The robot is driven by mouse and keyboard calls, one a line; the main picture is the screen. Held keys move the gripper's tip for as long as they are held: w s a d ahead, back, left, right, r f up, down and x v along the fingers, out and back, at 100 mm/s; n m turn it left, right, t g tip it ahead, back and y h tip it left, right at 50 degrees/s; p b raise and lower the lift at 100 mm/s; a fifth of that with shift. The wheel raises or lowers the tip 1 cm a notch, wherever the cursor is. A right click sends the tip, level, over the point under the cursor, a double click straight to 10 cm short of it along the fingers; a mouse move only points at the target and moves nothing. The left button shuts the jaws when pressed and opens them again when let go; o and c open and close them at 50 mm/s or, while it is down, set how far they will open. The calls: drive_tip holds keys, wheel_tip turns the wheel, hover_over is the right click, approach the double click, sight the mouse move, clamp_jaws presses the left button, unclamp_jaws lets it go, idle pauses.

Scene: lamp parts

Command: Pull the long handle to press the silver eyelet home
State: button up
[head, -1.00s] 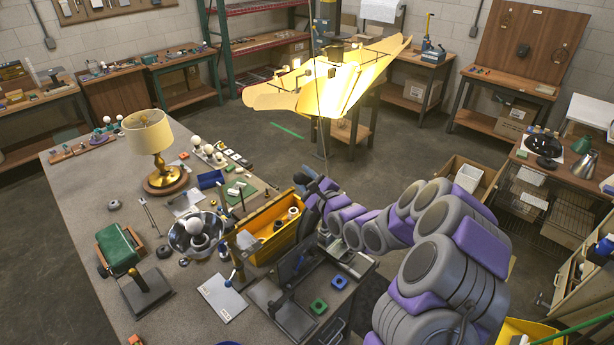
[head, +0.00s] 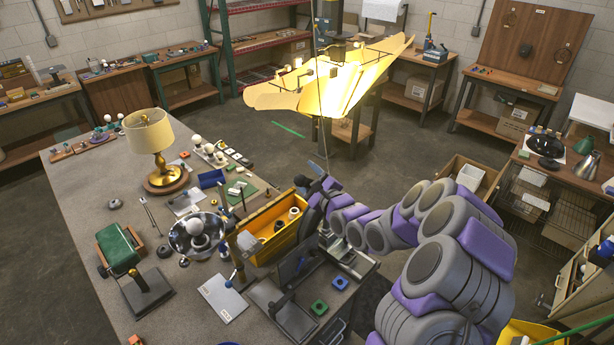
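My gripper (head: 318,192) is at the end of my purple and grey arm, over the right edge of the grey workbench (head: 80,225), just right of the yellow bin. Its fingers are dark and small, and I cannot tell whether they are open or hold anything. A dark press-like stand (head: 292,268) with an upright part and flat base is below and left of it. A thin lever with a blue end (head: 232,275) stands over a pale plate (head: 222,298) to the left. I cannot make out which part is the long handle, and the silver eyelet is not discernible.
A yellow bin (head: 258,218) with parts stands beside my gripper. A glowing yellow shade (head: 340,80) hangs behind. Green (head: 319,307) and blue (head: 340,282) blocks lie in front.

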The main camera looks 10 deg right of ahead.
drive_tip(key=shift+s, duration=0.15)
drive_tip(key=shift+s+d, duration=0.15)
drive_tip(key=shift+s, duration=0.1)
drive_tip(key=p+v, duration=0.8)
drive_tip(key=v, duration=0.8)
drive_tip(key=shift+s, duration=0.2)
drive_tip(key=shift+d+f, duration=0.15)
idle(0.3)
